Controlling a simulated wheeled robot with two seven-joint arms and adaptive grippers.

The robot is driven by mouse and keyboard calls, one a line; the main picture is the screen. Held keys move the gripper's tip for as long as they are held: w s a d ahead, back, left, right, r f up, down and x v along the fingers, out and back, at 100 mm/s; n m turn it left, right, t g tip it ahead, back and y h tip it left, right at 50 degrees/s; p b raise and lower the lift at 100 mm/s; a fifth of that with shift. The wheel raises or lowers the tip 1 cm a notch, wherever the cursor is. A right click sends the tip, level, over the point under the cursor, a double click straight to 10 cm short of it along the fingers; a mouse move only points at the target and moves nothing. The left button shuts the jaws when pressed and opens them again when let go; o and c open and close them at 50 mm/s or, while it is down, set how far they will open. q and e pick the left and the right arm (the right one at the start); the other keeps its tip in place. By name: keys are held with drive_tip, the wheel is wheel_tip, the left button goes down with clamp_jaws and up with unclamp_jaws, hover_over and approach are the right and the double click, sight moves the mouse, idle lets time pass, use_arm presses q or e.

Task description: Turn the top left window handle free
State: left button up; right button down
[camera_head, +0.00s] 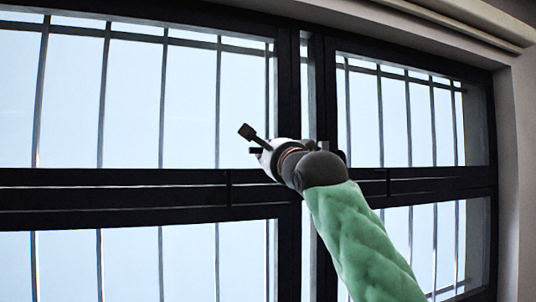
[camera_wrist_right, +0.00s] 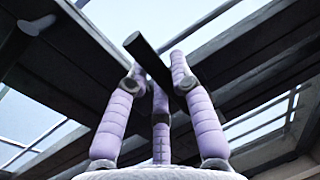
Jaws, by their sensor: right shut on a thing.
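The dark window handle (camera_head: 247,131) sits near the lower right corner of the upper left window. Its bar tilts up and to the left in the head view. My right gripper (camera_head: 264,150) is at the base of this handle, partly hidden behind my own wrist. In the right wrist view the handle (camera_wrist_right: 146,56) runs diagonally between the purple fingers of my right gripper (camera_wrist_right: 158,80), which are shut on it. Its mount is hidden by the fingers and frame. My left gripper is not in view.
A black window frame (camera_head: 120,178) with a wide crossbar and a central post surrounds the panes. Thin vertical bars (camera_head: 104,95) stand behind the glass. A pale wall (camera_head: 515,170) edges the right side. Open space lies before the left panes.

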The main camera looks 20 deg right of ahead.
drive_tip(key=c, duration=1)
unclamp_jaws()
drive_tip(key=shift+c, duration=0.2)
drive_tip(key=s+f, duration=0.2)
drive_tip(key=s, duration=0.9)
drive_tip(key=shift+s+d+f, duration=0.15)
drive_tip(key=shift+s+d, duration=0.1)
drive_tip(key=shift+s, duration=0.15)
